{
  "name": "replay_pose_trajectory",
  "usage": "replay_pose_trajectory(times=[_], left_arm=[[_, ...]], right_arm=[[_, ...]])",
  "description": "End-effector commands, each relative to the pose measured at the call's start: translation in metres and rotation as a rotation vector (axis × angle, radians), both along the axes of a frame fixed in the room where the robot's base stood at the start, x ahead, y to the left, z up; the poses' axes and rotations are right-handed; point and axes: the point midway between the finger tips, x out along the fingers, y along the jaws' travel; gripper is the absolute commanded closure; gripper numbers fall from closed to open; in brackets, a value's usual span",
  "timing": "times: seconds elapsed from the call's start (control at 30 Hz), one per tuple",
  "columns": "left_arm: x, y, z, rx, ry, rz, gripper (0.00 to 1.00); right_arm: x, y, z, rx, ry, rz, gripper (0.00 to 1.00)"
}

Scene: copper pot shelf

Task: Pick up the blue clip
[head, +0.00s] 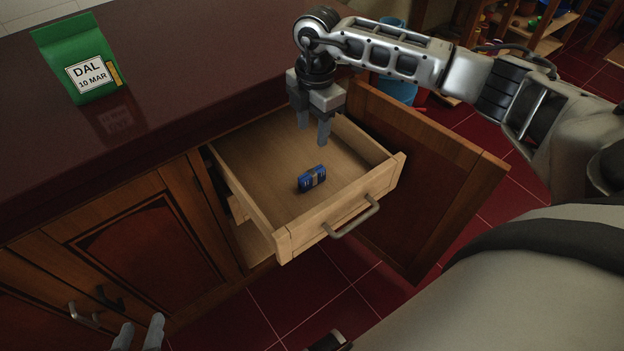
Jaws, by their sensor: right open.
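My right gripper (313,127) points down over the back part of the drawer. Its jaws are open and empty, above and behind the clip, not touching it. My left gripper (138,336) shows only as two fingertips at the bottom edge, apart with nothing seen between them. The rest of it is out of the frame.
A green DAL packet (78,60) with a yellow clip (115,74) stands on the dark countertop (180,50). An open cabinet door (430,170) is right of the drawer. A blue bucket (400,85) stands behind my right arm. The red tiled floor (310,300) is below.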

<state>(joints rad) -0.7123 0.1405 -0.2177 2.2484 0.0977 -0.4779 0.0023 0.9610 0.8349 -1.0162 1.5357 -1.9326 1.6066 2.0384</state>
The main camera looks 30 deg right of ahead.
Motion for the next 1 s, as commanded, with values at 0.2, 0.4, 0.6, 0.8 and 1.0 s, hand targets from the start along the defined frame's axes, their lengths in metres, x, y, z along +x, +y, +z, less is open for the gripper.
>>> replay_pose_trajectory(times=[0.2,0.4,0.6,0.8,1.0], left_arm=[[0.001,0.0,0.001,-0.003,-0.009,0.0,0.64],[0.001,0.0,-0.004,-0.001,-0.01,0.0,0.64],[0.0,-0.001,-0.006,-0.001,-0.011,-0.001,0.64],[0.0,-0.001,-0.007,-0.002,-0.012,-0.002,0.64],[0.0,-0.001,-0.01,-0.001,-0.017,-0.003,0.64]], right_arm=[[0.001,-0.013,-0.026,-0.049,0.004,-0.037,0.55],[0.001,-0.011,-0.071,-0.046,0.003,-0.034,0.55],[0.002,-0.011,-0.098,-0.043,0.001,-0.034,0.55],[0.002,-0.012,-0.111,-0.043,0.001,-0.033,0.55],[0.004,-0.013,-0.143,-0.042,0.002,-0.032,0.55]])
